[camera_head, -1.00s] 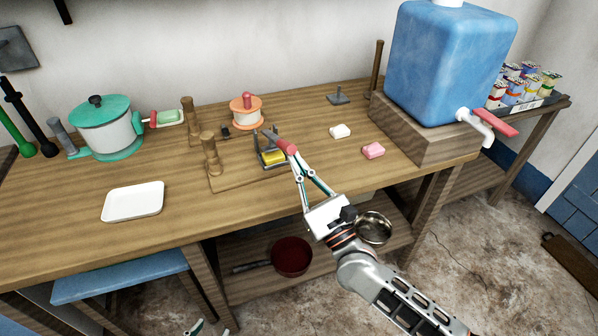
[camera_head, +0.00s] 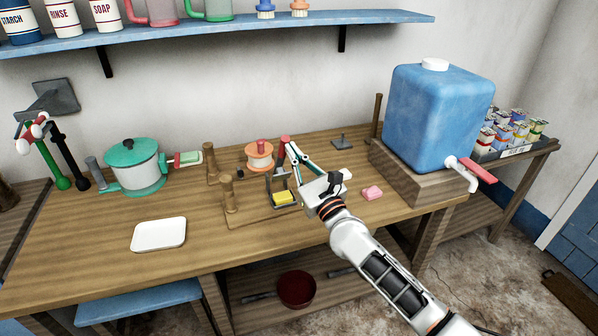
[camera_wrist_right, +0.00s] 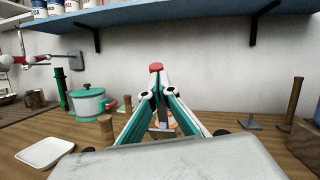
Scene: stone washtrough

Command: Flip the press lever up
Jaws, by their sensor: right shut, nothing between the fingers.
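The small press (camera_head: 273,186) stands on the wooden bench with a yellow block (camera_head: 284,197) in it. Its lever has a red grip (camera_head: 285,142), which now points up above the press; the red top also shows in the wrist view (camera_wrist_right: 156,68). My right gripper (camera_head: 288,153) is shut and empty, its fingertips beside the lever just below the red grip. I cannot tell whether they touch it. The gripper's fingers hide part of the lever in the wrist view. My left gripper is not in view.
Two wooden posts (camera_head: 228,194) and an orange-and-white spool (camera_head: 259,156) stand left of the press. A pink soap (camera_head: 372,193) lies to its right, near the blue tank (camera_head: 438,115). A white tray (camera_head: 159,234) lies front left. A blue shelf (camera_head: 220,32) hangs above.

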